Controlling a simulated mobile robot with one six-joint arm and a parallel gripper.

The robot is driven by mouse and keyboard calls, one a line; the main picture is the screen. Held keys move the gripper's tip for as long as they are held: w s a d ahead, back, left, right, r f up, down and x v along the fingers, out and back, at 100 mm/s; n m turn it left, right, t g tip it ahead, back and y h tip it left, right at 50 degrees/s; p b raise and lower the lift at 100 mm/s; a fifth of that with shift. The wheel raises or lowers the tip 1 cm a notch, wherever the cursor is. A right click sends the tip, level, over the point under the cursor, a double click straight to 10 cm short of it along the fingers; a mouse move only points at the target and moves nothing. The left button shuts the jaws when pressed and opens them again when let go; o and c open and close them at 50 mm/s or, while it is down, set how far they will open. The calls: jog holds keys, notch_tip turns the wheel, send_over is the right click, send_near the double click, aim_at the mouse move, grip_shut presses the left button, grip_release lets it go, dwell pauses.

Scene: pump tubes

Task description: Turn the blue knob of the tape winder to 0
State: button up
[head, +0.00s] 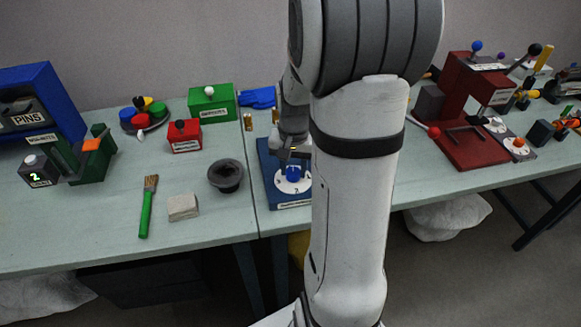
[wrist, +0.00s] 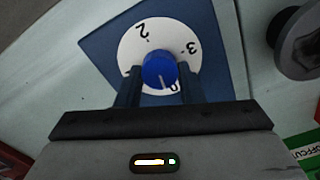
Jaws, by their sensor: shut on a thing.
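The tape winder is a blue plate (head: 270,174) on the table with a white dial (head: 297,186). The blue knob (head: 292,172) sits on the dial; it also shows in the wrist view (wrist: 158,67). There the dial shows 2 at the upper left, 3 at the right and a partly covered 0 at the bottom. The knob's white pointer line points down, close beside the 0. My gripper (wrist: 160,88) is shut on the knob, one dark finger on each side. In the head view my gripper (head: 291,157) is above the dial, and my arm hides the plate's right side.
A dark round bowl (head: 226,176) stands left of the plate, with a pale block (head: 183,207) and a green-handled brush (head: 147,207) farther left. Green (head: 210,102) and red (head: 184,136) boxes stand behind. A dark red machine (head: 463,140) stands at the right.

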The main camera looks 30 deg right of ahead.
jog(key=shift+c, duration=1.3)
jog(key=o, duration=0.6)
jog(key=shift+n, duration=0.5)
jog(key=o, duration=0.6)
jog(key=shift+c, duration=0.2)
